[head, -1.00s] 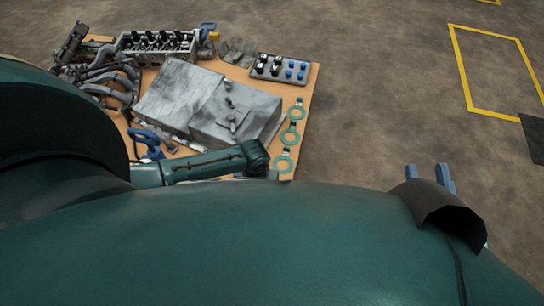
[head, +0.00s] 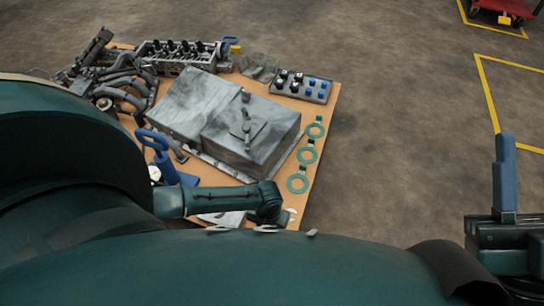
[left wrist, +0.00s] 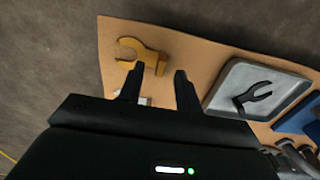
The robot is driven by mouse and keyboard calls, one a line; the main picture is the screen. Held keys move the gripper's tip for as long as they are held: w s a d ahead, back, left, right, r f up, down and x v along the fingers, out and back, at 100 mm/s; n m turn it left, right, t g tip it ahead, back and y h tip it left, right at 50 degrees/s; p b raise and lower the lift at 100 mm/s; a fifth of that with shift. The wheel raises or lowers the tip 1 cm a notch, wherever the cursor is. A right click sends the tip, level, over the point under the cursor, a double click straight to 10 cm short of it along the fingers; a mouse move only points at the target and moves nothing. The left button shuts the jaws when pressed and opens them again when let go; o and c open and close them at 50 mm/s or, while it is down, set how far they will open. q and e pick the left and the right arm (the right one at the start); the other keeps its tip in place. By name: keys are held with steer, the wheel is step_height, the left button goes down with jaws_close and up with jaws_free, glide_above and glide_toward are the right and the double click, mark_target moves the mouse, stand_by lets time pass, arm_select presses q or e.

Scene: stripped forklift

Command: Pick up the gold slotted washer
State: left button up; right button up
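The gold slotted washer (left wrist: 143,54) lies flat on the tan board (left wrist: 195,57) near its edge in the left wrist view. It is fork-shaped, with an open slot on its left side. My left gripper (left wrist: 159,78) is open and empty, with its two dark fingers apart. The fingertips reach the near side of the washer in the picture; I cannot tell the height gap. The washer and left fingertips are hidden in the head view. My right gripper (head: 505,172) is off the table at the right; only one blue finger shows clearly.
A grey tray (left wrist: 245,75) holding a black fork-shaped part stands right of the washer. In the head view, a large grey oil pan (head: 225,120), several green rings (head: 307,155) and a fitting tray (head: 300,85) crowd the board.

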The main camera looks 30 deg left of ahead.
arm_select(q)
steer(key=shift+f, duration=0.5)
steer(key=shift+c, duration=0.5)
jaws_close()
